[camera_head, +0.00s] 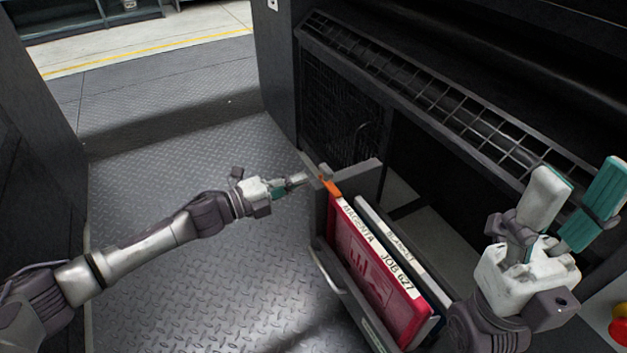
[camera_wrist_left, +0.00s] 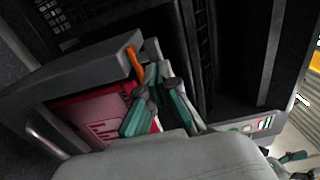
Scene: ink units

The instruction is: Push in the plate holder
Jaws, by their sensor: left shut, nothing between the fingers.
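The plate holder (camera_head: 318,215) is a dark grey pull-out drawer standing out from the black machine. It holds a magenta plate (camera_head: 362,265) labelled "MAGENTA JOB 627" and a second plate with a white "BLANKET" edge (camera_head: 395,240). My left gripper (camera_head: 308,177) is shut and empty beside the holder's far front corner. I cannot tell whether it touches. In the left wrist view my left gripper's fingers (camera_wrist_left: 154,72) overlap the holder (camera_wrist_left: 75,68) and hide part of the magenta plate (camera_wrist_left: 95,120). My right gripper (camera_head: 580,180) is open and empty, right of the holder.
A curved handle (camera_head: 328,272) is on the holder's outer face. An orange piece (camera_head: 331,187) sits at its far end. The black machine (camera_head: 440,90) with a slotted ledge rises behind. A red button (camera_head: 621,311) is at the right edge. The metal floor (camera_head: 200,170) at left is clear.

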